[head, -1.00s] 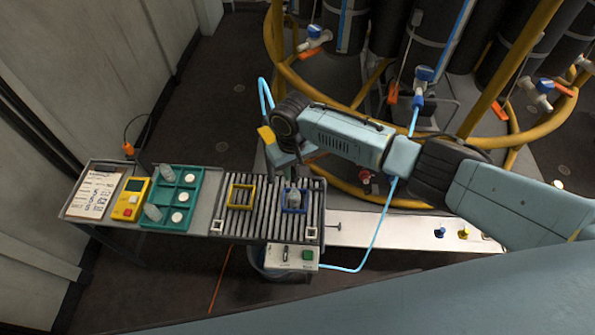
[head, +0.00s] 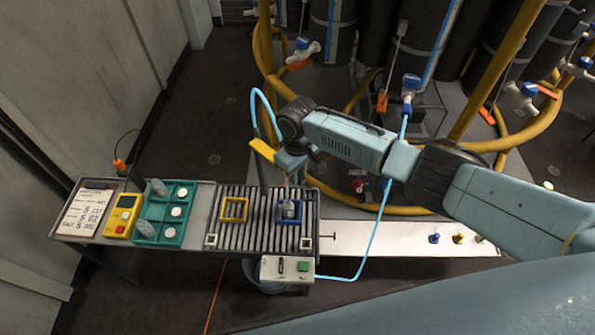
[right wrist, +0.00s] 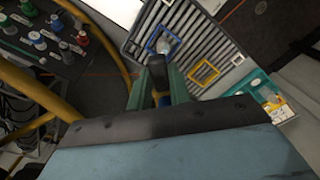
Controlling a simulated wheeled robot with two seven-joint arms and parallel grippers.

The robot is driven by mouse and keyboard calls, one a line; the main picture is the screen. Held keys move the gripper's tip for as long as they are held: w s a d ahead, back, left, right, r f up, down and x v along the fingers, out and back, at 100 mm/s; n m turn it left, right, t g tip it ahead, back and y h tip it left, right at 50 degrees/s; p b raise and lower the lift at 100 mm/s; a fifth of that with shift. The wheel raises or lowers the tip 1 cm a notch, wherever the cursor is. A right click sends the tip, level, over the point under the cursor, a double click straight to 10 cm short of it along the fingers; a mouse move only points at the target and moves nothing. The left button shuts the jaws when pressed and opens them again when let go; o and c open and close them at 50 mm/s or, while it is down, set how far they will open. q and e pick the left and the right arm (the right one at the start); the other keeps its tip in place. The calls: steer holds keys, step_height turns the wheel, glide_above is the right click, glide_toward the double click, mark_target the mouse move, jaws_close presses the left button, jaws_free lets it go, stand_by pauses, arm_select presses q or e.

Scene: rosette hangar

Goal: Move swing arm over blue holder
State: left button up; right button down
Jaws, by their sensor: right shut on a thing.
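The blue holder (head: 279,219) is a square frame on the slatted roller bed, with a clear grey bottle (head: 288,210) standing in it. The swing arm (head: 262,151) shows as a yellow bar at the top of a dark post, with a light-blue hose looping above. My right gripper (head: 290,167) is shut on the swing arm's end, just behind and above the blue holder in the head view. In the right wrist view the green fingers (right wrist: 162,88) close around a dark part, with the blue holder (right wrist: 151,43) just beyond. Exactly what hangs below the fingers is hidden. My left gripper is out of view.
A yellow holder (head: 224,217) sits left of the blue one. Further left are a teal tray (head: 163,238) with bottles and white discs, a yellow meter (head: 123,216) and a clipboard (head: 84,210). A control box (head: 287,270) is in front. Dark cylinders (head: 330,40) stand behind.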

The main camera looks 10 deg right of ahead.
steer(key=c, duration=1.3)
jaws_free()
steer(key=shift+r, duration=0.15)
step_height(320, 180, up, 13)
steer(key=shift+r+p, duration=0.1)
steer(key=shift+p, duration=0.2)
